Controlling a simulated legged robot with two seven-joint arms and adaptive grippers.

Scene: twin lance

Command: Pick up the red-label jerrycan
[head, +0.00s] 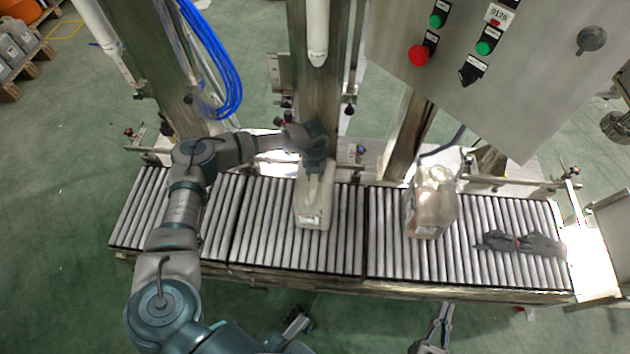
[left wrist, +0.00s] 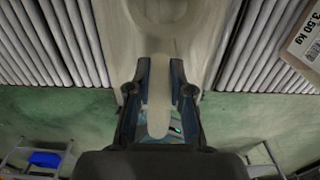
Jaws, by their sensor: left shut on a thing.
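A pale beige jerrycan (head: 313,212) stands upright on the roller conveyor, with a small label low on its front that looks partly reddish. My left gripper (head: 317,168) reaches its top from behind and is shut on its handle. In the left wrist view the two dark fingers (left wrist: 159,78) lie on either side of the pale handle (left wrist: 159,115). A second jerrycan (head: 431,208), brownish and shiny, stands to the right; its label colour is unclear. My right gripper (head: 440,318) is low at the bottom edge, apart from both cans; its finger opening is unclear.
The roller conveyor (head: 265,225) runs across the view. A dark, glove-like thing (head: 520,243) lies at its right end. A grey control panel (head: 500,80) with buttons overhangs at the upper right. Metal posts (head: 320,90) stand behind the conveyor. Rollers between the cans are clear.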

